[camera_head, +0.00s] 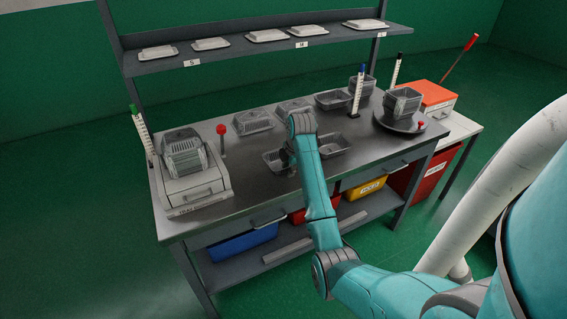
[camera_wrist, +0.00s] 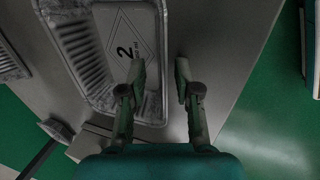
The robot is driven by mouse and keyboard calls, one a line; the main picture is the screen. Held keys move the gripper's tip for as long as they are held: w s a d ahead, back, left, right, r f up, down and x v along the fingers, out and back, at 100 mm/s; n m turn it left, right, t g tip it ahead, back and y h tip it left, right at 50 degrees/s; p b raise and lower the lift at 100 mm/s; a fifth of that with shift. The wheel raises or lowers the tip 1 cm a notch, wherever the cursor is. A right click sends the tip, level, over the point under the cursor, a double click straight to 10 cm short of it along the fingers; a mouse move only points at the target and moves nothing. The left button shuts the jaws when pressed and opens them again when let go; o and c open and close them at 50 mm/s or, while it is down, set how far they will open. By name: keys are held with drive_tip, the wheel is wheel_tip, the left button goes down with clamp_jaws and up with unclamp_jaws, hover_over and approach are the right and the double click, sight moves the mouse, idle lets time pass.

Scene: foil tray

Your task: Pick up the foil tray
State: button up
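A silver foil tray (camera_wrist: 85,65) with ribbed walls and a flat floor marked "2" fills the upper left of the wrist view. My gripper (camera_wrist: 161,82) is open and empty there. Its left finger shows over the tray's floor and its right finger outside the tray's right rim. I cannot tell how far the fingertips are above the tray.
Other trays (camera_head: 254,122) lie on the metal table (camera_head: 245,190). Tray stacks stand on a left box device (camera_head: 197,192), on a round plate (camera_head: 386,119) and at the back. A red-knobbed post (camera_head: 221,131) and marked upright rods stand nearby. A shelf (camera_head: 225,54) overhangs the back.

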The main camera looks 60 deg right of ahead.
clamp_jaws()
